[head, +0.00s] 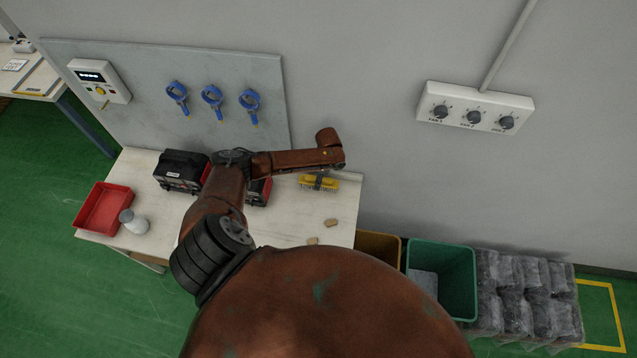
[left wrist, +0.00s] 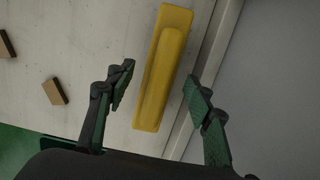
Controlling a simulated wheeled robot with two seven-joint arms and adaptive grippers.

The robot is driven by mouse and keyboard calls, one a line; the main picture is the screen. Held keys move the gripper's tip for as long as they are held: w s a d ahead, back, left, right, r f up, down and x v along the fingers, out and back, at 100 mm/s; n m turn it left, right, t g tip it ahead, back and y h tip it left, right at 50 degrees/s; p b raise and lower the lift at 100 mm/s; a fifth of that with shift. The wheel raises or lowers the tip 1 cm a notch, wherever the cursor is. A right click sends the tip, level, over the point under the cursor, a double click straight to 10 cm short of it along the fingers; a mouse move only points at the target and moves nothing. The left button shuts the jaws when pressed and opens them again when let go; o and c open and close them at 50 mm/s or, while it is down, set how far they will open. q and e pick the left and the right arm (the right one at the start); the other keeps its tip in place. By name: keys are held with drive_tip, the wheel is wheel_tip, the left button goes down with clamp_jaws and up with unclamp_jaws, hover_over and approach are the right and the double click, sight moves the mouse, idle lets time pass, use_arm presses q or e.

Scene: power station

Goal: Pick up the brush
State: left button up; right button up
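The yellow brush (head: 329,183) lies on the white worktable (head: 346,208) near its back right corner. In the left wrist view the brush (left wrist: 163,66) runs lengthwise, yellow back up, beside the table's edge. My left gripper (left wrist: 161,88) is open, with one finger on each side of the brush's near part and visible gaps to it. In the head view my left arm reaches over the table and its gripper is mostly hidden at the brush. My right gripper is not in view.
Two small wooden blocks (head: 331,223) (head: 313,241) lie in front of the brush. The wall is close behind; a green bin (head: 441,280) stands to the right.

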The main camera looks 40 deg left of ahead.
use_arm(q)
drive_tip(key=shift+w, duration=0.1)
drive_tip(key=shift+c, duration=0.7)
drive_tip(key=shift+s, duration=0.2)
drive_tip(key=c, duration=0.8)
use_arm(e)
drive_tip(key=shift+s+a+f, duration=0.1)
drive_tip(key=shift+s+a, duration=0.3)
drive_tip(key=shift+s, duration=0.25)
use_arm(q)
drive_tip(key=shift+r, duration=0.1)
